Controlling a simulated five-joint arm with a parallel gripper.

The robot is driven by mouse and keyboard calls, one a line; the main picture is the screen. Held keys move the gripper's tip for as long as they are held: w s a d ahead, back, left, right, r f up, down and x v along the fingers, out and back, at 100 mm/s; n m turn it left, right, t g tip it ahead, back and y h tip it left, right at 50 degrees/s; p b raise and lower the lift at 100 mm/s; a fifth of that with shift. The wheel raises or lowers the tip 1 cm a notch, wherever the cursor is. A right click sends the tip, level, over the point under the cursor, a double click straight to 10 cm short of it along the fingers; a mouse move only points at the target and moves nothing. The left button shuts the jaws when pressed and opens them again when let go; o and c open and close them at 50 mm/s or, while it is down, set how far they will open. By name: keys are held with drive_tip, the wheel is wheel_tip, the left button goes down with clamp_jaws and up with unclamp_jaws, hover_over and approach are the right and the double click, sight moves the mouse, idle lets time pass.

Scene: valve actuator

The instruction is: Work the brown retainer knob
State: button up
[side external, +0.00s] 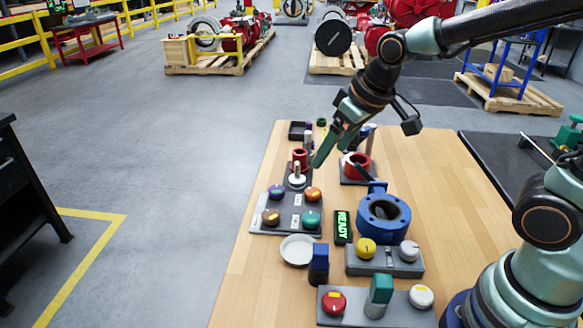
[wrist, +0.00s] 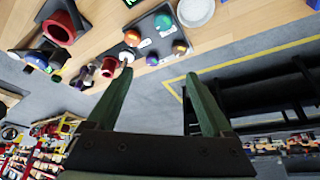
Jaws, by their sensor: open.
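The brown knob (side external: 271,217) is at the front left of a grey panel (side external: 257,229), beside a teal knob (side external: 311,219). Purple (side external: 277,192) and orange (side external: 313,194) knobs are behind them. In the wrist view the brown knob (wrist: 180,47) appears on the dark panel, beyond the fingertips and small. My gripper (side external: 318,160) is open and empty, angled down above the bench near the panel's back end. It is apart from the brown knob. In the wrist view both green fingers (wrist: 158,75) are spread with nothing between them.
A red cylinder (side external: 300,159) and a white-topped post (side external: 297,178) stand behind the knobs, close to my fingers. A red ring part (side external: 357,166) is right of them.

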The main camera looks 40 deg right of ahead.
drive_tip(key=n, duration=0.2)
approach(272, 214)
drive_tip(key=shift+g+y, duration=0.3)
drive_tip(key=x, duration=0.8)
drive_tip(key=shift+w+d, duration=0.2)
drive_tip(key=shift+w, duration=0.05)
